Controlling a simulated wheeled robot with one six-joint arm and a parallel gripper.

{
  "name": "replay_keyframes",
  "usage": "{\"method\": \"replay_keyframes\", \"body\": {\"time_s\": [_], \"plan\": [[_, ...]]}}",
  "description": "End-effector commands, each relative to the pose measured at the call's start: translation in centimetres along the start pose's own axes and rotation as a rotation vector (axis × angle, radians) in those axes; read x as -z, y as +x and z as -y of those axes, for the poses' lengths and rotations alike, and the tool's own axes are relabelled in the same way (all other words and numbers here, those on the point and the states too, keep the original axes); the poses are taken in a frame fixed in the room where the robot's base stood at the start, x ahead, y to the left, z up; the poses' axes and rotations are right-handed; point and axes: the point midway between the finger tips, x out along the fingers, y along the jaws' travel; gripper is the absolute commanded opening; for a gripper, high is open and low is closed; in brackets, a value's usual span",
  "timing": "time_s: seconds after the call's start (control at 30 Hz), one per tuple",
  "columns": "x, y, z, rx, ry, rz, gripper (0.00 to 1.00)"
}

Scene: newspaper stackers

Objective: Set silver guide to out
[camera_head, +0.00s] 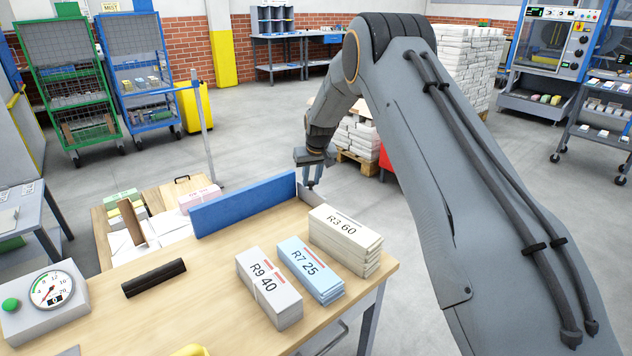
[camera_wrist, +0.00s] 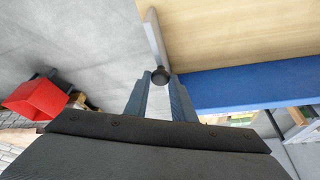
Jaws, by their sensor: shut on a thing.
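The silver guide (camera_wrist: 154,34) is a thin grey bar at the edge of the wooden table, with a dark round knob (camera_wrist: 160,76) at its near end in the wrist view. My gripper (camera_wrist: 160,82) is shut on this knob, one finger on each side. In the head view my gripper (camera_head: 313,185) is at the far edge of the table, by the right end of the blue guide (camera_head: 243,195). Only a small grey part of the silver guide (camera_head: 303,191) shows there. The blue guide also shows in the wrist view (camera_wrist: 245,86), to the right of the knob.
Paper bundles marked R9 40 (camera_head: 268,287), R7 25 (camera_head: 311,270) and R3 60 (camera_head: 345,240) lie on the wooden table (camera_head: 215,275). A black bar (camera_head: 154,278) and a dial scale (camera_head: 45,300) are to the left.

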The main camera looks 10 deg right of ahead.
Motion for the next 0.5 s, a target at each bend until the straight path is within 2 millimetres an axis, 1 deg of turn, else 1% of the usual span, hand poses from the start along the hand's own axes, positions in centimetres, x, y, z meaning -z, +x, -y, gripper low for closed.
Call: {"method": "replay_keyframes", "body": {"time_s": [0.03,0.13,0.17,0.23,0.27,0.5], "plan": [[0.2,-0.02,-0.34,-0.003,0.002,-0.006,0.0],[0.22,-0.04,-0.48,-0.004,0.003,-0.008,0.0],[0.23,-0.04,-0.52,-0.004,0.004,-0.008,0.28],[0.22,-0.05,-0.54,-0.004,0.004,-0.008,0.4],[0.21,-0.05,-0.5,-0.004,0.004,-0.007,0.41],[0.16,-0.05,-0.26,-0.002,0.002,-0.005,0.41]]}}
